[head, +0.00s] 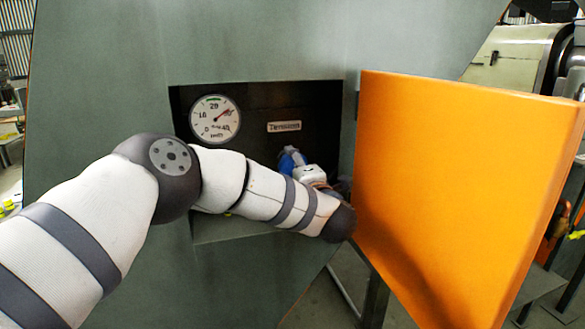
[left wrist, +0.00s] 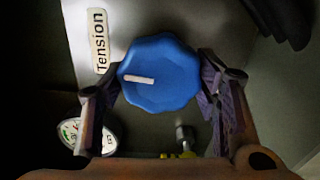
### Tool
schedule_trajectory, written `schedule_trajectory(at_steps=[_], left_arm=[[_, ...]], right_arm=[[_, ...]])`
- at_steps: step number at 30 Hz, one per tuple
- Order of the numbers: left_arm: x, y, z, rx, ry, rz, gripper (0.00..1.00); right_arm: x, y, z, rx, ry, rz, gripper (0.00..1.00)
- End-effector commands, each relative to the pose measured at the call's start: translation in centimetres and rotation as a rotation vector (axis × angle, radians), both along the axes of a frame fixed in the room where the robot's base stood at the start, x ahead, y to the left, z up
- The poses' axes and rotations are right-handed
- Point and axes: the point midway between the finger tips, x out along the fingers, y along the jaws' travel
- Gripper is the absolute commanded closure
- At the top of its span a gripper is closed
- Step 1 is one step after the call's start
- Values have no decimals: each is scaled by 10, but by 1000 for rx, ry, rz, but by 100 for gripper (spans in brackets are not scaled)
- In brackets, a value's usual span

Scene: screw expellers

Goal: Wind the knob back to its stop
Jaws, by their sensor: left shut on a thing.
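The knob (left wrist: 158,73) is blue with a scalloped rim and a white pointer line. In the left wrist view the line runs nearly level, left of the knob's centre. My left gripper (left wrist: 160,82) is shut on the knob, a finger on each side. In the head view a bit of the blue knob (head: 288,160) shows above my left wrist, which hides most of the gripper. A "Tension" label (head: 284,126) is on the dark panel by the knob. My right gripper is not in view.
The knob and gauge sit in a dark recess in a grey-green housing (head: 100,100). A large orange panel (head: 450,180) stands out close to the right of my left wrist. In the left wrist view a small metal fitting (left wrist: 185,136) shows below the knob.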

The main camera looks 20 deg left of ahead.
Motion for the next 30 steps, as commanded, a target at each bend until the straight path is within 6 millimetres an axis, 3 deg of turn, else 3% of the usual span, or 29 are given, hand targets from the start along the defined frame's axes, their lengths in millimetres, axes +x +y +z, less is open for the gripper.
schedule_trajectory(at_steps=[23, 24, 26, 30], left_arm=[[0, -1, 1, -78, -56, -3, 72], [0, -1, 1, -78, -56, -3, 39], [0, -1, 1, -78, -56, -2, 26], [0, 0, 1, -78, -54, -2, 23]], right_arm=[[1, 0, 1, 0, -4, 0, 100], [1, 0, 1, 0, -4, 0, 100], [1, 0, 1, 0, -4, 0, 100], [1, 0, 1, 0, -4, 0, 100]])
